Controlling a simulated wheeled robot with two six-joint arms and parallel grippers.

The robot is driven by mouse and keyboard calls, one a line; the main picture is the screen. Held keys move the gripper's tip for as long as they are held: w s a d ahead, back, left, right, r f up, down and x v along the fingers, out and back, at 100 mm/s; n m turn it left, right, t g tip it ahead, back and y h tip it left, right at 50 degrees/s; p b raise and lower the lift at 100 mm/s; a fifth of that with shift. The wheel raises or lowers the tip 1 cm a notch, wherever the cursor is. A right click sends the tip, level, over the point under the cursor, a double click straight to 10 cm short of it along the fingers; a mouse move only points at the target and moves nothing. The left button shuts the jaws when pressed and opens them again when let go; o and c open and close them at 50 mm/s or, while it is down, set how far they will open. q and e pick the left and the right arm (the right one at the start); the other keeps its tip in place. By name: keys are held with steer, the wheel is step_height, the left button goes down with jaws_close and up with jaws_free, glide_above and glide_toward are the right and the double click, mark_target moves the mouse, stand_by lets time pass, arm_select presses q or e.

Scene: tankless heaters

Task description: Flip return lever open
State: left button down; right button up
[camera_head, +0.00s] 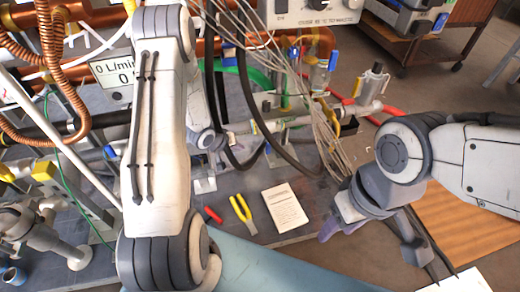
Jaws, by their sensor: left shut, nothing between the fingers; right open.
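Several valves with coloured handles sit on the pipework, and no label shows which is the return lever. Another yellow handle (44,171) is at the left. My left arm stands across the left middle and hides pipes behind it. My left gripper (212,160) is shut, beyond the arm and largely hidden by it; contact with the pipes cannot be told. My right gripper (385,238) is open and empty at the right, apart from the valves.
Yellow-handled pliers (241,208), a red object (213,215) and a printed sheet (284,207) lie on the grey surface. Loose cables (322,125) hang near my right gripper.

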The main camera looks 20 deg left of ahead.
mark_target(268, 148)
arm_select(q)
steer(key=w+d+f+b, duration=0.5)
steer(key=w+f+b, duration=0.2)
steer(key=w+f, duration=0.1)
stand_by(0.5)
steer(key=shift+d, duration=0.2)
